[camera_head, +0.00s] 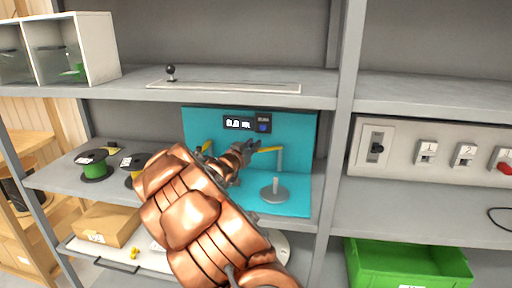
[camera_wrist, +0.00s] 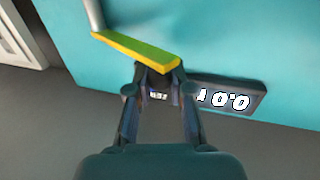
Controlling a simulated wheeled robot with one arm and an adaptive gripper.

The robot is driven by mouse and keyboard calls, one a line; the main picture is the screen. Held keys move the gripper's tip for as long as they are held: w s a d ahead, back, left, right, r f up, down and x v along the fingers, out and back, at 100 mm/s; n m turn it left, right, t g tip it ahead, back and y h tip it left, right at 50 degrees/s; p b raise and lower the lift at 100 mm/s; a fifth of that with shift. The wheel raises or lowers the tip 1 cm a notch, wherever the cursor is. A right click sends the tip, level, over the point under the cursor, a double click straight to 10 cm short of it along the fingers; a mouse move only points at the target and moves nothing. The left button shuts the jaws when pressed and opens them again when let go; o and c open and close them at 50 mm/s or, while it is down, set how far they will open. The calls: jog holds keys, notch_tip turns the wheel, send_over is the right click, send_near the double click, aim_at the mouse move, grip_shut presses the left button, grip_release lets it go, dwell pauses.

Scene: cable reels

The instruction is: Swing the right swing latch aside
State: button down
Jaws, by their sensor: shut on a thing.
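The right swing latch (camera_head: 269,149) is a yellow bar on a grey post at the right of a teal stand (camera_head: 300,125). In the wrist view the latch (camera_wrist: 140,48) runs from its post at top left to a free end at my fingers. My gripper (camera_head: 248,150) is shut on that free end; the fingertips (camera_wrist: 158,88) show close below it in the wrist view. The exact contact is partly hidden. Another yellow latch (camera_head: 207,146) shows at the left of the stand, partly behind my arm.
A display (camera_head: 246,123) sits on the stand's back panel, above my gripper. A grey disc with a peg (camera_head: 274,192) stands on the stand's base. Cable reels (camera_head: 95,165) lie on the shelf at left. A metal shelf post (camera_head: 342,130) rises right of the stand.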

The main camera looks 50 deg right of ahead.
jog(key=c, duration=1)
grip_release()
jog(key=shift+c, duration=0.2)
jog(key=v, duration=1.2)
